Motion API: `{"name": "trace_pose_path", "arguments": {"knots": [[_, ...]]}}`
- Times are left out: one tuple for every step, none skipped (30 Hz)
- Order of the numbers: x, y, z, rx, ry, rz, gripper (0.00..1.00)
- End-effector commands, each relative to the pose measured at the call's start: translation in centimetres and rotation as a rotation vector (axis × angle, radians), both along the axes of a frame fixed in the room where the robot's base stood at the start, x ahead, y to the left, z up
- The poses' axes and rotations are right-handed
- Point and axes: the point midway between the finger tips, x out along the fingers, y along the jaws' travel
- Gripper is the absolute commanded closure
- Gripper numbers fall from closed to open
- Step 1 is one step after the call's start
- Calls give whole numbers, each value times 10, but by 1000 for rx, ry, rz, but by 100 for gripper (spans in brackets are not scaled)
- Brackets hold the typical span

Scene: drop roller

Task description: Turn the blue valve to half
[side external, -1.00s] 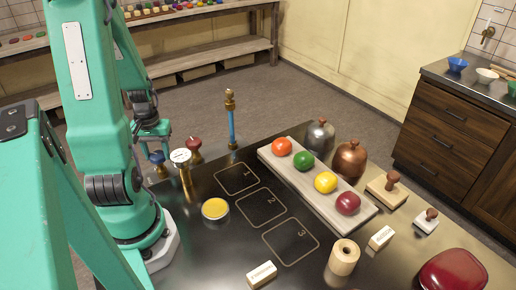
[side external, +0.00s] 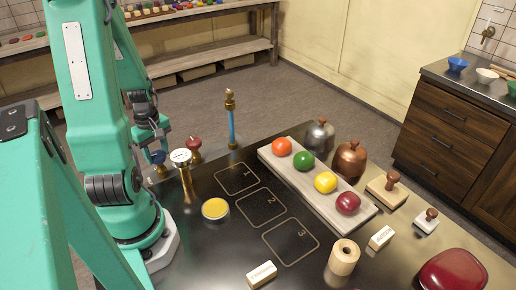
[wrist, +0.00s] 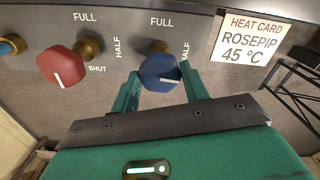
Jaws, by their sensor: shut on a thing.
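The blue valve (wrist: 158,70) has a faceted knob on a brass stem, on a grey panel in the wrist view. FULL is printed above it and HALF to its right. In the side external view the blue valve (side external: 158,157) is small at the table's far left edge, partly hidden by my gripper (side external: 158,141).
A red valve (wrist: 68,65) sits just left of the blue one, marked FULL, HALF and SHUT. A heat card (wrist: 251,38) reads ROSEPIP 45 °C. A brass-stemmed gauge (side external: 181,157) and a yellow-topped round dish (side external: 215,208) stand close by on the table.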

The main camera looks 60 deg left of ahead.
Motion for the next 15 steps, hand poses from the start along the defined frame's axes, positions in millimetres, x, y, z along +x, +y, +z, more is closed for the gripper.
{"name": "trace_pose_path", "arguments": {"knots": [[0,-1,1,-1,1,20,78],[0,-1,1,-1,1,31,78],[0,-1,1,-1,1,45,78],[0,-1,1,-1,1,53,78],[0,-1,1,-1,1,59,78],[0,-1,1,-1,1,67,78],[0,-1,1,-1,1,73,78],[0,-1,1,-1,1,76,78],[0,-1,1,-1,1,79,78],[0,-1,1,-1,1,81,78],[0,-1,1,-1,1,82,78],[0,-1,1,-1,1,82,78],[0,-1,1,-1,1,82,78],[0,-1,1,-1,1,82,78],[0,-1,1,-1,1,82,78]]}}
